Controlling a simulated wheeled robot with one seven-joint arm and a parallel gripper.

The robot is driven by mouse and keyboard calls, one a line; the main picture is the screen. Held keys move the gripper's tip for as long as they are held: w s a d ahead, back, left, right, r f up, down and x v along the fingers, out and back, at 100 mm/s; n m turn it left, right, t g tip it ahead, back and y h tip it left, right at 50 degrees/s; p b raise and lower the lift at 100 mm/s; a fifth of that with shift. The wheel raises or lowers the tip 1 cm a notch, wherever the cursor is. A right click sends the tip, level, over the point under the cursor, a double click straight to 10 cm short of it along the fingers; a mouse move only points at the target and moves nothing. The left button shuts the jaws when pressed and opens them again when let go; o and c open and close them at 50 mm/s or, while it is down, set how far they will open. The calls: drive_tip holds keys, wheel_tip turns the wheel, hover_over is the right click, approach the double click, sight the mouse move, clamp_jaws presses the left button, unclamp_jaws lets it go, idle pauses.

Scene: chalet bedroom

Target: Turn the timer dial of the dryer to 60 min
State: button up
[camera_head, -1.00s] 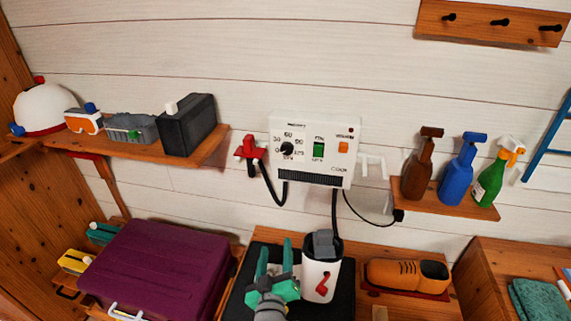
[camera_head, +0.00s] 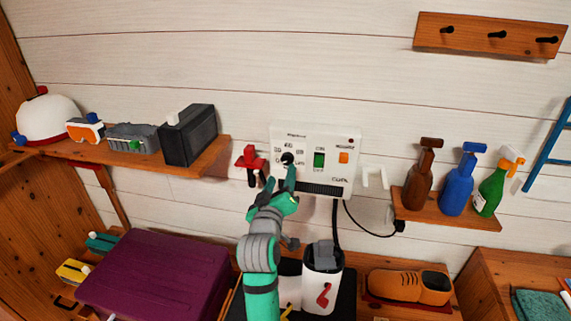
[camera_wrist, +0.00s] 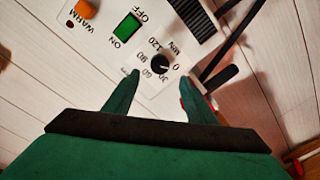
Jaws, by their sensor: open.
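The white dryer box (camera_head: 335,140) is mounted on the plank wall. Its round black timer dial (camera_head: 287,158) is on the left of its face and also shows in the wrist view (camera_wrist: 160,63), with minute numbers from 0 to 120 around it. The dial's setting is too small to read surely. My gripper (camera_head: 280,176) is open and empty just below the dial. In the wrist view my gripper's two fingertips (camera_wrist: 160,77) are spread to either side of the dial, apparently short of it. A green ON/OFF switch (camera_head: 319,159) sits right of the dial.
An orange WARM button (camera_head: 344,157) is on the box. A red clip-like thing (camera_head: 250,162) with a black hose is close at left. A white cup-like container (camera_head: 322,275) stands below. Spray bottles (camera_head: 457,180) are on the right shelf (camera_head: 445,217).

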sight(287, 161)
drive_tip(key=x, duration=0.8)
drive_tip(key=shift+w+d, duration=0.15)
drive_tip(key=shift+c, duration=0.6)
drive_tip(key=c, duration=0.9)
